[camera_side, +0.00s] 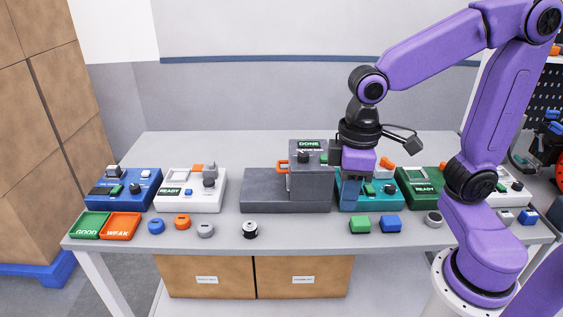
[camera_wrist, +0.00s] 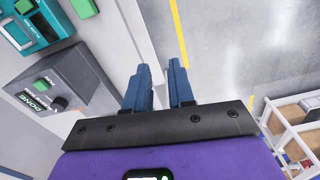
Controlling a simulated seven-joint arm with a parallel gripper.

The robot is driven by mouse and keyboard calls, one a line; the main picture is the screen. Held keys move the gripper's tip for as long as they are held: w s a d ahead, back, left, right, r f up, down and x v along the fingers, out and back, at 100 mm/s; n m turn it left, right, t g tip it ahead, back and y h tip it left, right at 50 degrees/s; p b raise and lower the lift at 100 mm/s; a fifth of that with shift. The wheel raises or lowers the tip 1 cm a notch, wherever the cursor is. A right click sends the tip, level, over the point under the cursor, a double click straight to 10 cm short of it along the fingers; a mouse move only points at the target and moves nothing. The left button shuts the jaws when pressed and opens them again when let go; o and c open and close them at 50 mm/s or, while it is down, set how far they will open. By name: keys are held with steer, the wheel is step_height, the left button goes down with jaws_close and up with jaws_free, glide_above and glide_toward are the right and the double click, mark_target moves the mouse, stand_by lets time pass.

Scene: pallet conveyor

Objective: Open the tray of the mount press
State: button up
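The mount press (camera_side: 312,182) is the dark grey block with a DONE display, a black knob and a green button, near the middle of the table. An orange bracket-shaped handle (camera_side: 283,167) sticks out on its left side, above a low grey base (camera_side: 262,200); I cannot make out the tray itself. The wrist view shows the press's face (camera_wrist: 75,80) at lower left; the handle is not visible there. My gripper (camera_side: 351,203) points down just right of the press, in front of the teal device. In the wrist view its blue fingers (camera_wrist: 160,70) are apart with nothing between them.
The teal device (camera_side: 385,196) stands close to the press's right. A white device (camera_side: 192,203) and a blue device (camera_side: 129,203) stand left. A black-and-silver cylinder (camera_side: 250,229) and green and blue blocks (camera_side: 360,225) lie along the front. The table behind is clear.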

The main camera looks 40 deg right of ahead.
steer(key=w+r+m, duration=0.2)
steer(key=w+m, duration=0.2)
steer(key=w, duration=0.4)
step_height(320, 180, up, 3)
steer(key=m, duration=1.3)
glide_above(279, 165)
step_height(279, 165, down, 18)
steer(key=shift+r, duration=0.25)
jaws_close()
